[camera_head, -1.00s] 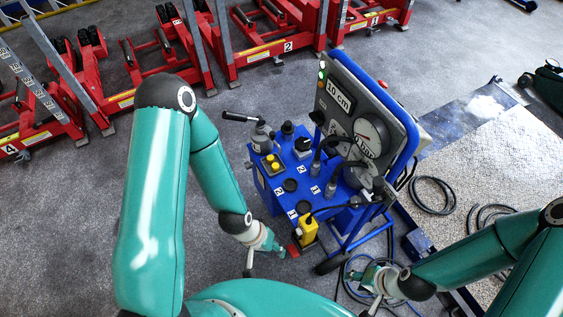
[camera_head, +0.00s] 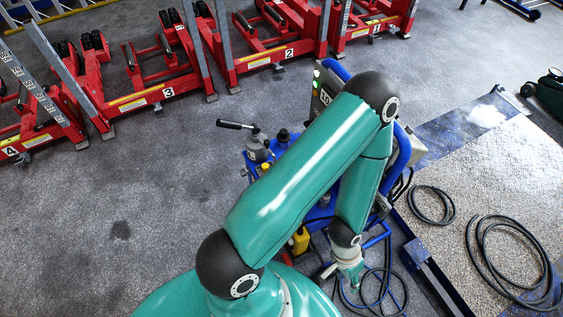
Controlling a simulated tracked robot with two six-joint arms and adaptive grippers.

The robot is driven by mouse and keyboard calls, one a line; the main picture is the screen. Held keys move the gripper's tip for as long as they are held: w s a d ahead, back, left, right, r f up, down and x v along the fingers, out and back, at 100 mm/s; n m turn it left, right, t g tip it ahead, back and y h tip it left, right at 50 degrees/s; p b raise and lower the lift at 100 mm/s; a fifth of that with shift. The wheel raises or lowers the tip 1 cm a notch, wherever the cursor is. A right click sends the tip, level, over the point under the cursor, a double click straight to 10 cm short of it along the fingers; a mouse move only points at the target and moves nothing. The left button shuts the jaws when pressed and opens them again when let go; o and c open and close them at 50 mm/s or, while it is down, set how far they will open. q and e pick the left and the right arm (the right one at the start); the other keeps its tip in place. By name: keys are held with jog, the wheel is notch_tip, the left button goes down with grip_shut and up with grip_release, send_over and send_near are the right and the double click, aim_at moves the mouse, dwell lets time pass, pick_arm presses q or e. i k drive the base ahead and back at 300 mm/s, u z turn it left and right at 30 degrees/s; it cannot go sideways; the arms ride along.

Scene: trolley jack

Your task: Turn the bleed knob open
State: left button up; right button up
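The blue trolley unit (camera_head: 256,176) stands in the middle, largely covered by my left arm. A grey pump part (camera_head: 257,147) with a black lever handle (camera_head: 235,125) shows at its left corner. A dark cap (camera_head: 283,136) is beside it. I cannot make out which part is the bleed knob; it may be hidden behind the arm. My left gripper (camera_head: 343,279) hangs low at the near right side of the trolley, over hoses on the floor. Its fingers look spread and empty. My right gripper is out of view.
Red jacks (camera_head: 140,98) line the back left. A yellow part (camera_head: 301,240) sits at the trolley's near side. Black hoses (camera_head: 490,262) lie on the speckled floor at right. Grey floor (camera_head: 130,190) on the left is clear.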

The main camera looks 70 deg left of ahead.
aim_at(244, 172)
jog(key=z, duration=0.45)
jog(key=k, duration=2.5)
jog(key=u, duration=0.6)
jog(key=i, duration=0.1)
jog(key=u, duration=1.65)
jog(key=i, duration=0.95)
jog(key=z, duration=0.4)
jog(key=k, duration=0.15)
jog(key=u, duration=0.25)
